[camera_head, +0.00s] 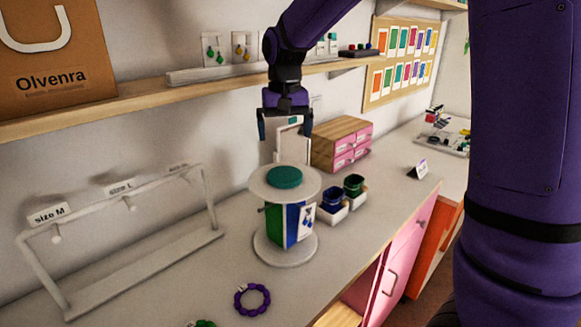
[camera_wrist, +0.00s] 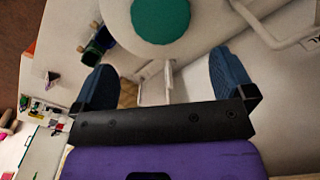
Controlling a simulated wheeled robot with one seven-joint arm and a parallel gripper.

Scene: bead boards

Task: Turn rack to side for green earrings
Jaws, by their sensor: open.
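The rotating rack (camera_head: 267,247) stands upright on the counter, with white round plates at top and bottom and a teal knob (camera_head: 285,177) on top. Its visible sides are green (camera_head: 273,224) and blue (camera_head: 292,226), and a white card with blue earrings (camera_head: 307,222) faces right. I see no green earrings on these sides; the far sides are hidden. My gripper (camera_head: 286,134) is open and empty, above and behind the rack's top. In the wrist view, my gripper (camera_wrist: 160,82) has its fingers apart, and the knob (camera_wrist: 161,18) lies beyond them, not between them.
A white frame (camera_head: 293,150) stands behind the rack. Blue and green cups (camera_head: 333,200) in white trays and a pink drawer box (camera_head: 350,155) stand right. A white peg stand (camera_head: 150,270) is left, a purple bead bracelet (camera_head: 252,299) in front. A shelf (camera_head: 140,103) runs behind.

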